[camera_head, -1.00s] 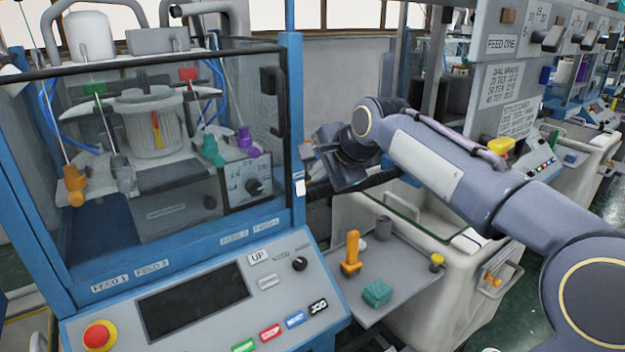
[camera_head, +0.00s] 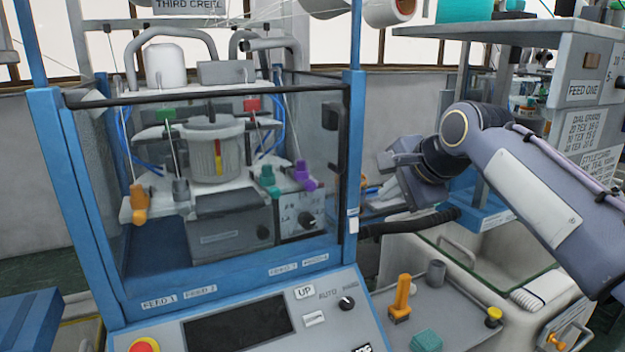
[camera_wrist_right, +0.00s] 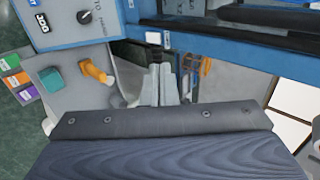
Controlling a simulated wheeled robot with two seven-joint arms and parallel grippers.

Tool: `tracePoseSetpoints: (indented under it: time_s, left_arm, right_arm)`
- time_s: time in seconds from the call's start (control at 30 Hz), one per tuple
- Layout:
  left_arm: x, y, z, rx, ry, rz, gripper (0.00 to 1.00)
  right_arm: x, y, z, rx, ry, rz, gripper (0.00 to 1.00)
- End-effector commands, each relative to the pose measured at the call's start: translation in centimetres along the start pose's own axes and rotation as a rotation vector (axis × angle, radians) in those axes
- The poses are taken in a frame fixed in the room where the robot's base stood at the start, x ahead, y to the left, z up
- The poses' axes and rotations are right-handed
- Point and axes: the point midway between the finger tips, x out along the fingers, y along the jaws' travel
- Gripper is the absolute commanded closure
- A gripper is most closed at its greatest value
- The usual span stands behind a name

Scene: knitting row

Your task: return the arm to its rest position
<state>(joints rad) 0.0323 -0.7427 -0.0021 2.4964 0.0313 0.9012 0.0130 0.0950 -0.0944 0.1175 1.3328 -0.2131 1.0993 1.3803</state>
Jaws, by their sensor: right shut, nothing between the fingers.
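My right arm comes in from the right in the head view. Its gripper (camera_head: 392,160) hangs in the air just right of the blue-framed machine's corner post, with its fingers toward the machine. In the right wrist view the two grey fingers (camera_wrist_right: 158,85) lie together, with nothing between them. The gripper is apart from the blue machine frame (camera_head: 352,130) as far as I can tell. My left gripper is in neither view.
The knitting machine's glass guard (camera_head: 235,190) stands at left, above its control panel (camera_head: 330,312). A grey side shelf (camera_head: 455,312) holds an orange-handled tool (camera_head: 401,298), a teal block (camera_head: 426,341) and a grey cup (camera_head: 436,272). A dark hose (camera_head: 410,224) runs below the gripper.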

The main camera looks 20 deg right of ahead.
Motion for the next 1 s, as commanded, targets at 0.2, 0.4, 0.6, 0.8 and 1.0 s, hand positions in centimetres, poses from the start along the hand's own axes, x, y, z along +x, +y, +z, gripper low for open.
tracePoseSetpoints:
  time_s: [0.2,0.4,0.6,0.8,1.0]
  left_arm:
    - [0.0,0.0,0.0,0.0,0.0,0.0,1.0]
    - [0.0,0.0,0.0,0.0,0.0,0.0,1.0]
    - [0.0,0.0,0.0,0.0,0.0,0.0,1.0]
    - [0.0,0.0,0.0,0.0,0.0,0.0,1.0]
    - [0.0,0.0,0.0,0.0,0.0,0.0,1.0]
  right_arm:
    - [-0.1,2.2,0.9,-0.091,-0.017,0.02,1.0]
    - [0.1,12.7,5.1,-0.497,-0.12,0.082,1.0]
    - [1.0,25.5,10.3,-0.925,-0.277,0.092,1.0]
    - [1.9,33.0,13.6,-1.157,-0.377,0.063,1.0]
    - [2.0,34.4,14.2,-1.204,-0.396,0.055,1.0]
